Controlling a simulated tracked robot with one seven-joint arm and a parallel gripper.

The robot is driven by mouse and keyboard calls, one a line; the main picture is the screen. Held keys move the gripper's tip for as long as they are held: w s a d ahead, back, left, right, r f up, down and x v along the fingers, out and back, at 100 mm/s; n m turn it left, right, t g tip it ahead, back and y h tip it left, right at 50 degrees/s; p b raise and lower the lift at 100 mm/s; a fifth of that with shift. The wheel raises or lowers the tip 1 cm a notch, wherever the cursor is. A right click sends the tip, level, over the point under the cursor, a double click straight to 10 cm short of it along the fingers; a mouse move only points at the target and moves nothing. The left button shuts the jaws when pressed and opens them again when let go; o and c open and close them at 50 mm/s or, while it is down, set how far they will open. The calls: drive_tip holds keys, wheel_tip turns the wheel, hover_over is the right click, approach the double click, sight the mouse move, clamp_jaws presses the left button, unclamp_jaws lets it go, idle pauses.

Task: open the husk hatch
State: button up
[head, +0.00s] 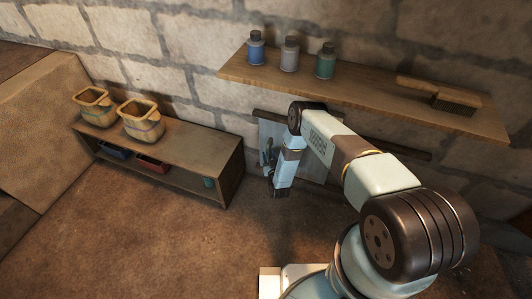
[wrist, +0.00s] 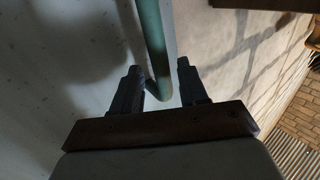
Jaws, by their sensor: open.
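The hatch looks like a pale grey-blue panel (head: 271,133) on the stone wall, below the shelf and largely hidden behind my arm. In the wrist view its plain grey face (wrist: 55,70) fills the left side. A green bar handle (wrist: 152,35) runs down from the top of the wrist view and its end lies between my fingers. My gripper (wrist: 159,68) is open, with one dark finger on each side of the bar. In the head view my gripper (head: 268,165) is beside the panel; the handle cannot be made out there.
A wooden shelf (head: 365,92) above carries blue, grey and green bottles (head: 325,62) and a brush (head: 440,92). A dark rail (head: 400,147) runs along the wall. The floor in front is clear.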

sight(268, 154)
drive_tip(key=shift+x, duration=1.55)
drive_tip(key=shift+c, duration=0.3)
clamp_jaws()
